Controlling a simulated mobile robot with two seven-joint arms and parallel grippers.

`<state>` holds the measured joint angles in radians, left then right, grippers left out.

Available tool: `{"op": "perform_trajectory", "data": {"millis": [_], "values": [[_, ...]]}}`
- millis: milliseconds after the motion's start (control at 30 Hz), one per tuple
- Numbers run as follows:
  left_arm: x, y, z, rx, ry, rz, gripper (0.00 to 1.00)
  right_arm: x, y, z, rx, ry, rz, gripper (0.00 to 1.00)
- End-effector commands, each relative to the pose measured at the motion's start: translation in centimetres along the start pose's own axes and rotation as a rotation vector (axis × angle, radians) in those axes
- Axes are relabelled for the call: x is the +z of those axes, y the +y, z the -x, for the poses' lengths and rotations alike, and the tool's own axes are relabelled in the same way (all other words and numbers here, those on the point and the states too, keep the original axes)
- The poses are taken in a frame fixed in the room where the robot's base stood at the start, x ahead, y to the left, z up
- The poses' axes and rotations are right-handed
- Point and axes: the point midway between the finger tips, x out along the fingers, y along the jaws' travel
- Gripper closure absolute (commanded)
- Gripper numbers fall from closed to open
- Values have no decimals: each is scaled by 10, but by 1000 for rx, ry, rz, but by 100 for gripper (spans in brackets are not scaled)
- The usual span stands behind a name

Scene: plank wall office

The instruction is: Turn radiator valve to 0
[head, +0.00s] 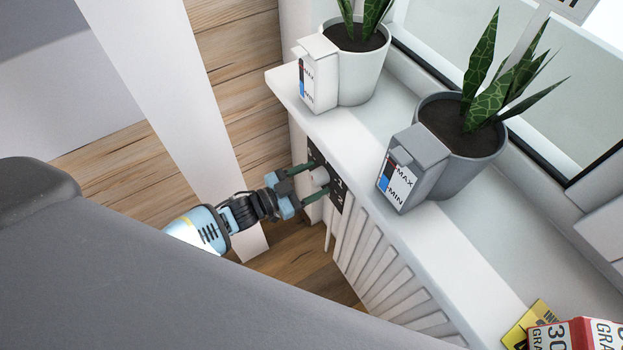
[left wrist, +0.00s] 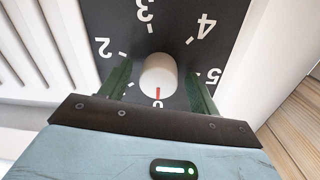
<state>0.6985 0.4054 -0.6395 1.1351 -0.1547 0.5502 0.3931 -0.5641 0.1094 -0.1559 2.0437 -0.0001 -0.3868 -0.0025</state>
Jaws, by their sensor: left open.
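The radiator valve is a round white knob (left wrist: 158,75) on a black dial plate (left wrist: 175,28) with white numerals. Its red mark points at the 0, which is partly hidden behind my gripper in the left wrist view. In the head view the knob (head: 320,176) is at the end of the radiator, under the sill. My left gripper (head: 317,180) is open, with its green fingers on either side of the knob. In the left wrist view the fingers (left wrist: 158,82) also flank it; I cannot tell whether they touch it. My right gripper is not in view.
The white radiator (head: 385,265) runs along the wall below the window sill (head: 440,230). Two potted plants, in a white pot (head: 360,75) and a grey pot (head: 465,165), stand on the sill. A red and white box (head: 575,335) is at lower right.

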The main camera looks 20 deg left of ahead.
Motion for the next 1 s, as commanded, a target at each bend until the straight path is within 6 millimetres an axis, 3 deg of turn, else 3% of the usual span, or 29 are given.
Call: {"op": "perform_trajectory", "data": {"millis": [167,600,1000], "values": [[1,0,12,0,-2,0,38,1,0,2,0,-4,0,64],[0,0,72,0,-1,0,38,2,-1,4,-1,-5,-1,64],[0,0,78,0,0,0,38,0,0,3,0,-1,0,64]]}}
